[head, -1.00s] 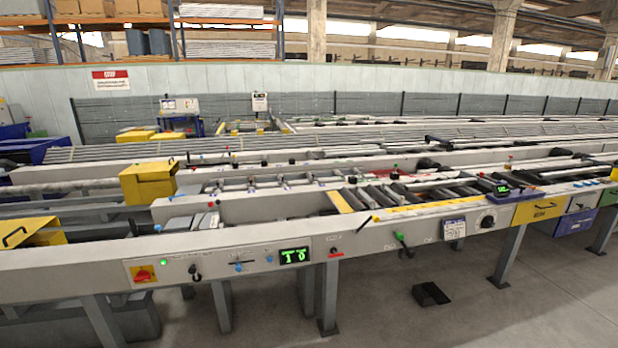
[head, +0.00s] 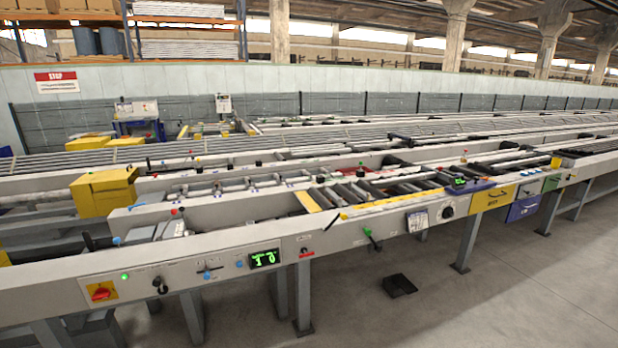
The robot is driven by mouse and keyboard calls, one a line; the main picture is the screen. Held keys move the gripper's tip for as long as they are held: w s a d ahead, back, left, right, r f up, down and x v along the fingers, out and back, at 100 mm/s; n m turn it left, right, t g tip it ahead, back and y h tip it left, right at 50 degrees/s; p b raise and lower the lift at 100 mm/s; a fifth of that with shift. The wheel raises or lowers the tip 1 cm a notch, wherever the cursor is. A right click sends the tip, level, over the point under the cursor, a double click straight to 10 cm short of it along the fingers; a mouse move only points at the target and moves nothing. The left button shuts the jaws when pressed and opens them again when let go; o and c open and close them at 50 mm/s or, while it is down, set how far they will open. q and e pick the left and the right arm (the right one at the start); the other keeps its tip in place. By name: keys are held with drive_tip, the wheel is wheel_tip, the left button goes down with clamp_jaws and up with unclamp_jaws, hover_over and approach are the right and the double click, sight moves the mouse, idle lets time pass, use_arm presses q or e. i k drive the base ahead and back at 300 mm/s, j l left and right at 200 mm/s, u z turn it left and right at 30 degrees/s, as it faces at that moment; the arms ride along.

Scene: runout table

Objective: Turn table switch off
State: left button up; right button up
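The front panel of the long runout table (head: 215,289) runs across the head view. At its left end is a red rotary switch on a yellow plate (head: 101,292). A green lamp (head: 125,276) is lit beside it. A black key-like knob (head: 160,285), a small lever (head: 207,270) and a lit green display (head: 264,258) follow to the right. Farther right are a green-handled lever (head: 371,237) and a black dial (head: 448,212). I cannot tell which control is the table switch. Neither of my grippers is in view.
Yellow and blue boxes (head: 493,198) hang at the table's right side. A dark block (head: 398,285) lies on the grey floor (head: 480,310), which is otherwise open in front. A yellow box (head: 104,191) stands on the table's left part. Table legs (head: 304,300) reach the floor.

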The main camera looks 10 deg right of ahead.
sight(102, 292)
drive_tip(key=u, duration=1.3)
